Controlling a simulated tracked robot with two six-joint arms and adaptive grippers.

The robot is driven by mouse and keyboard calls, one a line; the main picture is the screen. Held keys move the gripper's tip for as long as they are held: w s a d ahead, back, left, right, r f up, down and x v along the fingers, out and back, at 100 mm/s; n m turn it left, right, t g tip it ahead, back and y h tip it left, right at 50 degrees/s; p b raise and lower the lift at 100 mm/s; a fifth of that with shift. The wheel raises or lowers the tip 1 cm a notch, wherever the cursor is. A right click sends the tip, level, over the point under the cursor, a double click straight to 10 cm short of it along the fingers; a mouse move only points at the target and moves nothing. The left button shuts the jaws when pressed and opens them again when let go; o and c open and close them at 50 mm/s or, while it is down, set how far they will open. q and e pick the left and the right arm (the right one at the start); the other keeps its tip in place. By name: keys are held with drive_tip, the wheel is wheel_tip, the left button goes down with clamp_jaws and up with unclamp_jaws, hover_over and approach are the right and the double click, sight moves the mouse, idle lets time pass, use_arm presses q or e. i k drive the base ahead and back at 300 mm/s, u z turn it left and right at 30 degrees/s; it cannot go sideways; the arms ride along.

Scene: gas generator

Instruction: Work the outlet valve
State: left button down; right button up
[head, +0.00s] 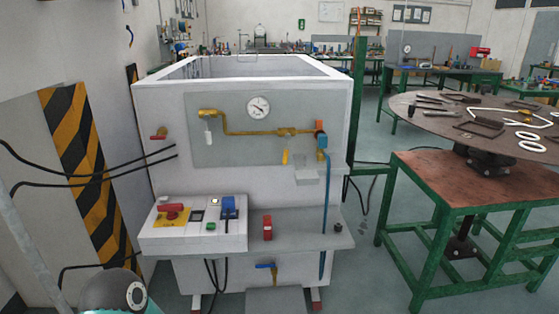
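The gas generator is a white box-shaped machine (165,180) with a grey panel (225,150) on its front. A brass pipe (235,131) crosses the panel below a round gauge (258,107). At the pipe's right end are an orange part (319,126) and a blue part (321,140); a yellow handle (285,157) hangs beside them. A red-handled valve (159,134) is on the left of the front. A blue-handled tap (266,267) sits low, under the shelf. No label shows which is the outlet valve. Neither gripper is in view; part of my arm shows at the lower left.
A control box (195,240) with a red knob (173,213) stands on the shelf (300,228), beside a small red object (267,228). Black cables run in from the left. A green-framed table (470,185) stands at right, with open floor between.

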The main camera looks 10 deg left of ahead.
sight(286, 151)
drive_tip(key=z, duration=0.05)
drive_tip(key=i, duration=1)
drive_tip(key=u, duration=0.05)
